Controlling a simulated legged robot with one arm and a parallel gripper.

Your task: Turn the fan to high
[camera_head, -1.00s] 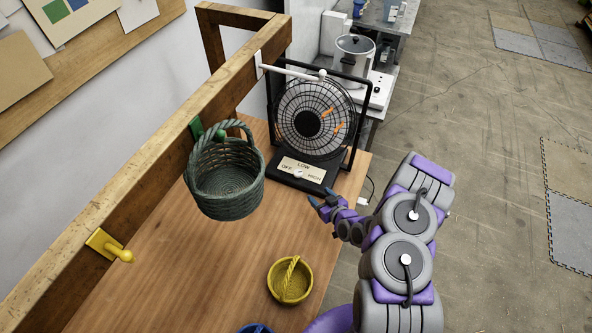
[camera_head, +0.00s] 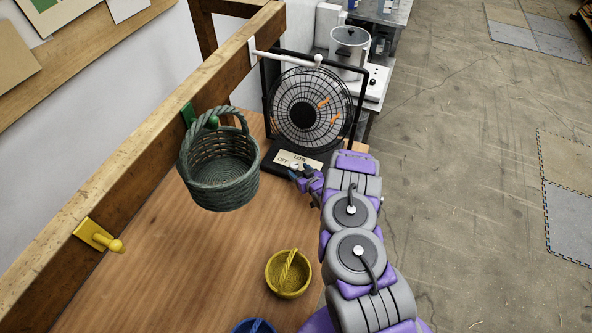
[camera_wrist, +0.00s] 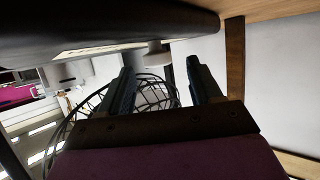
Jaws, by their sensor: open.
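The fan (camera_head: 311,108) has a round wire cage on a black base and stands at the table's far right end. A pale label plate (camera_head: 284,158) on the base shows OFF and LOW; my gripper and arm hide its right part. My gripper (camera_head: 298,174) is open at the front of the base, close to the dial knob. In the wrist view, the two dark fingers (camera_wrist: 163,88) stand apart with no object held between them. A pale knob-like shape (camera_wrist: 156,52) shows beyond them under the dark base. I cannot tell whether they touch it or where the dial points.
A green basket (camera_head: 222,178) hangs from a wooden beam (camera_head: 150,125) left of the fan. A yellow basket (camera_head: 289,275) and a blue one (camera_head: 254,327) sit on the table nearer me. A steel pot (camera_head: 349,46) stands behind the fan. The central tabletop is clear.

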